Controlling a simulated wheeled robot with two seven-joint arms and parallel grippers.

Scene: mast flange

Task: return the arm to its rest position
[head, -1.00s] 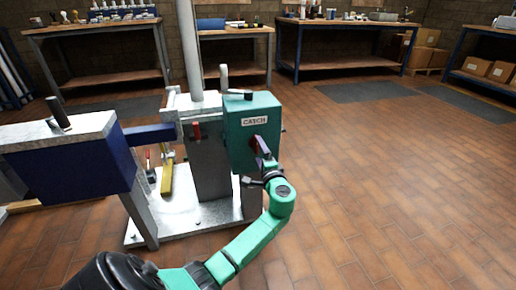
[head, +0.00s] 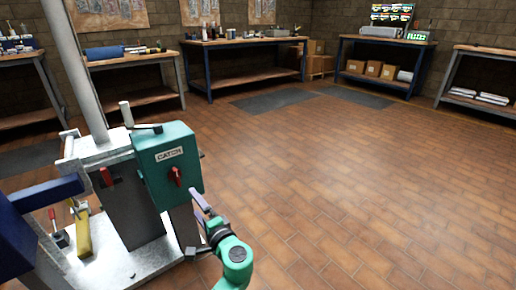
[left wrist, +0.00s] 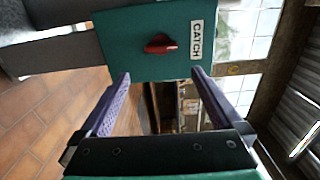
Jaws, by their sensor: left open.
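My left gripper (head: 201,207) is in the head view just right of and below the green box labelled CATCH (head: 166,165). Its green arm enters from the bottom edge. In the left wrist view the gripper (left wrist: 160,77) shows two purple fingers spread apart with nothing between them. The green box (left wrist: 130,40) is ahead of the fingers, with its red handle (left wrist: 160,44) free of them. The red handle also shows in the head view (head: 177,177). My right gripper is not in view.
The grey mast (head: 75,65) rises from a metal stand on a pale base plate (head: 160,262). A blue block (head: 45,193) juts at left. Workbenches (head: 245,42) line the back wall, with cardboard boxes below one. The tiled floor (head: 350,170) at right is open.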

